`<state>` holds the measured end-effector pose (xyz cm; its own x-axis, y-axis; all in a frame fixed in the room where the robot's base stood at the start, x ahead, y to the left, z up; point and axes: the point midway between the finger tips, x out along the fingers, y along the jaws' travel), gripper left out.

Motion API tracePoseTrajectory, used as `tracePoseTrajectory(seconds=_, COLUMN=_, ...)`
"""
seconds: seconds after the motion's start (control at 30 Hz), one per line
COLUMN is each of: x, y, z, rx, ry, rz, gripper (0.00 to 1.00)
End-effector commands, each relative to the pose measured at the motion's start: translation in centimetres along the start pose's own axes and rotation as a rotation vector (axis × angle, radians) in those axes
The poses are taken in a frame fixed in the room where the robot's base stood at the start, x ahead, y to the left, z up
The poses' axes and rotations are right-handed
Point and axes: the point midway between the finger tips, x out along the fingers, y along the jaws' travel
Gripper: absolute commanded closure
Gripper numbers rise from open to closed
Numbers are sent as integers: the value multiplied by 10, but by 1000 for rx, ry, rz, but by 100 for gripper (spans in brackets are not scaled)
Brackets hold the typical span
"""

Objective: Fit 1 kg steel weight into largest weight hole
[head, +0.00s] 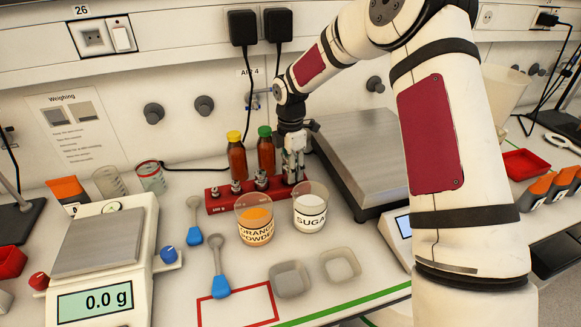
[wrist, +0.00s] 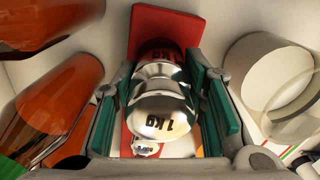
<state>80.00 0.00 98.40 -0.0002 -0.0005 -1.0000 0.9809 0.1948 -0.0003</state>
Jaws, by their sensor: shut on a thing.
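The 1 kg steel weight (wrist: 163,110), shiny and knobbed, is between the green-padded fingers of my gripper (wrist: 165,100) in the wrist view. My gripper is shut on it. In the head view my gripper (head: 293,165) points down at the right end of the red weight block (head: 217,207). The block also shows in the wrist view (wrist: 150,18), behind and below the weight. Smaller steel weights (head: 237,187) stand in the block to the left. The largest hole is hidden by the gripper and weight; I cannot tell how deep the weight sits.
Two brown bottles, yellow-capped (head: 236,158) and green-capped (head: 266,155), stand close behind the block. The orange powder beaker (head: 254,222) and sugar beaker (head: 310,208) stand in front. A large steel-topped scale (head: 365,150) is right; a small balance (head: 100,243) is left.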

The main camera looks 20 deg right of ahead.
Motion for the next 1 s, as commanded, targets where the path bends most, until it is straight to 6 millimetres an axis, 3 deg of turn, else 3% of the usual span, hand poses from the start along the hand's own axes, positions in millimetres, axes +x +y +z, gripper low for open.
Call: tracePoseTrajectory(seconds=1.0, x=12, y=1, z=0, rx=0, ry=-1, rz=3, gripper=100)
